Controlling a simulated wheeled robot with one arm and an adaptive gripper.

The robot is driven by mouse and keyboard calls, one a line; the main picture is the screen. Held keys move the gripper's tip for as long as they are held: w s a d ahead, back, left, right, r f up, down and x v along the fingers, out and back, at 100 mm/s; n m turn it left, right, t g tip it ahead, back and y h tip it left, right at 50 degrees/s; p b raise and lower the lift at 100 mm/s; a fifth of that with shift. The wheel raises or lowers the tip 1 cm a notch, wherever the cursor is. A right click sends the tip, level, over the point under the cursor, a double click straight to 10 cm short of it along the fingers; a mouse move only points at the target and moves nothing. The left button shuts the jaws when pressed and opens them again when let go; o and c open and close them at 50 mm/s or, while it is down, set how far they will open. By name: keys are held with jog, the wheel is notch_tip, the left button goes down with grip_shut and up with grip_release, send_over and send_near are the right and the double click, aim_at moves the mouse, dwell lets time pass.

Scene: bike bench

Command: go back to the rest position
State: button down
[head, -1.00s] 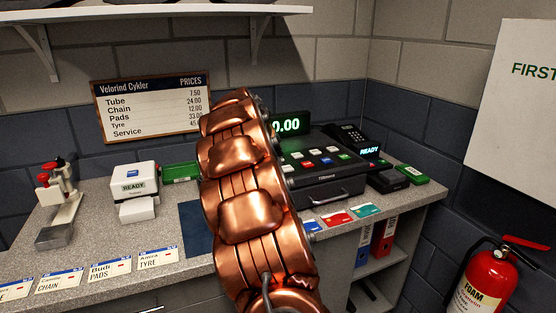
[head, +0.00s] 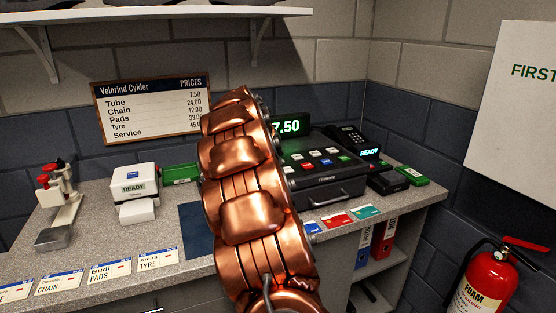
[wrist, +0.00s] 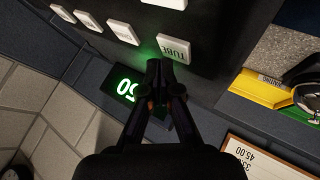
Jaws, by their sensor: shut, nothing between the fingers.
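My gripper (wrist: 158,70) is shut and empty in the wrist view. Its fingertips are at the white TUBE key (wrist: 173,47) of the cash register; I cannot tell whether they touch it. In the head view my copper arm stands in front of the counter and hides the gripper and the register's left part. The cash register (head: 335,187) is dark with white and coloured keys. Its green display (head: 288,126) reads 7.50 and also shows in the wrist view (wrist: 128,88), partly behind the gripper.
A card terminal (head: 387,180) and phone are at right. A shelf (head: 150,12) hangs above; a fire extinguisher (head: 487,282) is at lower right.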

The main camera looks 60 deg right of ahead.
jog(key=shift+r, duration=0.1)
jog(key=shift+r+p, duration=1.1)
jog(key=shift+r, duration=1.9)
